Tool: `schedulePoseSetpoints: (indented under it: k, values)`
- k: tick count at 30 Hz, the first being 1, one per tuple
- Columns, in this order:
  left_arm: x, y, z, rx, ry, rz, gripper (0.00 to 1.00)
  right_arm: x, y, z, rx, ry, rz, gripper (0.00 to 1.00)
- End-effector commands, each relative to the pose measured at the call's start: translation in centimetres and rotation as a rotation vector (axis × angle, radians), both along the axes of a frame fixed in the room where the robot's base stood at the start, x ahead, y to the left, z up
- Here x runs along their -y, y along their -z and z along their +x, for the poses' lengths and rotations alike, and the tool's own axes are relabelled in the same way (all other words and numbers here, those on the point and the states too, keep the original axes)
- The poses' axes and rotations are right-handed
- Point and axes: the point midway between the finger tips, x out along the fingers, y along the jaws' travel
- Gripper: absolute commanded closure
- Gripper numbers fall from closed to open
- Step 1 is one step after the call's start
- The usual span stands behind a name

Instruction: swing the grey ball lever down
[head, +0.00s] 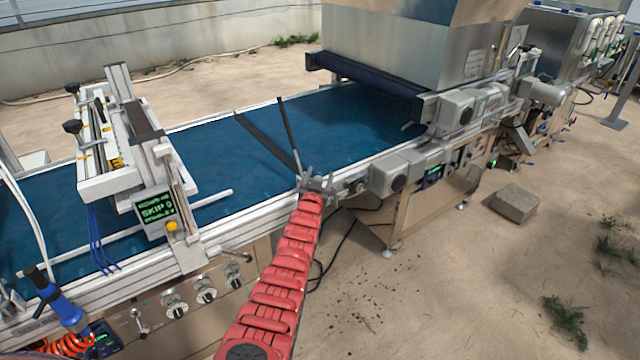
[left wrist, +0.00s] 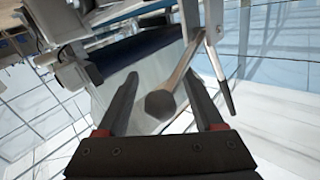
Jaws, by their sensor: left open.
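A dark grey ball knob (left wrist: 160,104) on a brown-grey rod shows in the left wrist view, in the gap between the fingers of my left gripper (left wrist: 161,80). The jaws are open, and a gap shows on both sides of the ball. In the head view my left gripper (head: 318,183) is at the near rail of the blue belt, at the end of my red arm. A thin dark rod (head: 288,130) stands up just behind it. The ball cannot be made out in the head view. My right gripper is not in view.
A second lever with a black grip (left wrist: 222,88) is right of the ball in the left wrist view. The blue belt (head: 350,115) runs behind my gripper, with grey motor housings (head: 398,170) to the right. A seeder frame with a "SKIP" display (head: 155,212) stands left.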

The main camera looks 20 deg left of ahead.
Motion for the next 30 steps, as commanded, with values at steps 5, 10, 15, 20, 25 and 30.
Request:
schedulePoseSetpoints:
  k: [5,10,15,20,25,30]
  values:
    - [0.02,-0.19,0.26,0.002,0.001,0.001,0.31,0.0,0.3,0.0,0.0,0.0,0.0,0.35]
    - [0.02,-0.22,0.26,0.003,0.001,0.001,0.31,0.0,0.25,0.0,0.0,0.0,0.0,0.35]
    - [0.03,-0.21,0.25,0.003,0.001,0.001,0.62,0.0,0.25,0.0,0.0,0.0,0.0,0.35]
    - [0.07,-0.2,0.25,0.003,0.002,0.001,0.91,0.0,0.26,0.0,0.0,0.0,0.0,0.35]
    - [0.1,-0.15,0.24,0.002,0.002,0.0,1.0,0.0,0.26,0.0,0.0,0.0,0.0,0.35]
    - [0.13,-0.13,0.24,0.002,0.002,-0.001,1.0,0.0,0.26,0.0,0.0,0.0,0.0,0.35]
